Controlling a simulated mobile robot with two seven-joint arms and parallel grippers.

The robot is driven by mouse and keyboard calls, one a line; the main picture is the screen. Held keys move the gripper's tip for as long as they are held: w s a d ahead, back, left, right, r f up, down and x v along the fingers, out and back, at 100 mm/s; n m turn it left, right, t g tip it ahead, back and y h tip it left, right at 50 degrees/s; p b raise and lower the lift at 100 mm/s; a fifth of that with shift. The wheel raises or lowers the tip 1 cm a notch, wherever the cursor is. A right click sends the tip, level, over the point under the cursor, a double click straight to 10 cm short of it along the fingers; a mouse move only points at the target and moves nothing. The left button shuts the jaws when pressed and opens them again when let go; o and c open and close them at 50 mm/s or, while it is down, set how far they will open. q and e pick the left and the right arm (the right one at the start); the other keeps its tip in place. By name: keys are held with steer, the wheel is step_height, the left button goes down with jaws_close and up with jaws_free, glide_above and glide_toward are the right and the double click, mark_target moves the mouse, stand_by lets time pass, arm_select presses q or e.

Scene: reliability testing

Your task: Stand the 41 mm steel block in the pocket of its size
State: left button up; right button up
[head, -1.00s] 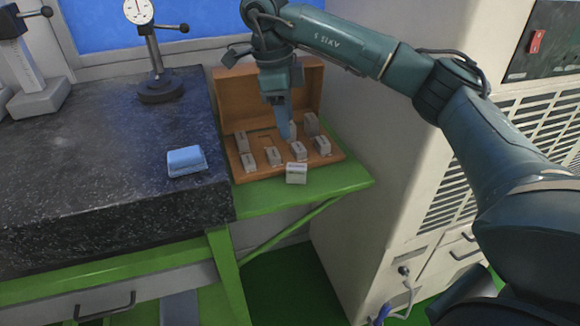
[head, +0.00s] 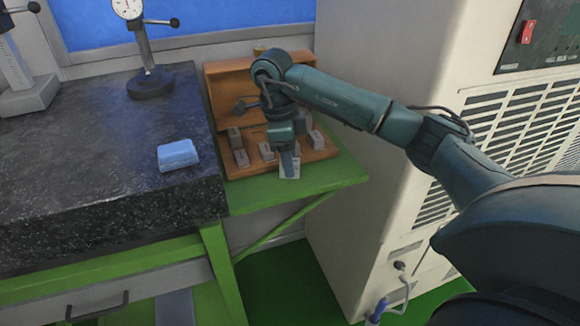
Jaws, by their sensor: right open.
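A pale steel block (head: 296,172) stands on the green shelf just in front of the open wooden case (head: 222,82). Several similar grey blocks (head: 242,158) stand in the case's pockets. The empty pocket cannot be made out clearly behind my arm. My right gripper (head: 289,172) points down at the pale block, open, with its fingers partly covering it. I cannot tell whether the fingers touch the block. The size markings are too small to read. My left gripper is out of view.
A dark granite plate (head: 90,180) on the left bears a blue folded cloth (head: 178,154) and a dial gauge stand (head: 150,80). A large beige cabinet (head: 400,190) rises on the right. The green shelf (head: 330,180) is bare at its right front corner.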

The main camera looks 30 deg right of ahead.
steer(key=shift+c, duration=0.2)
jaws_close()
stand_by(0.3)
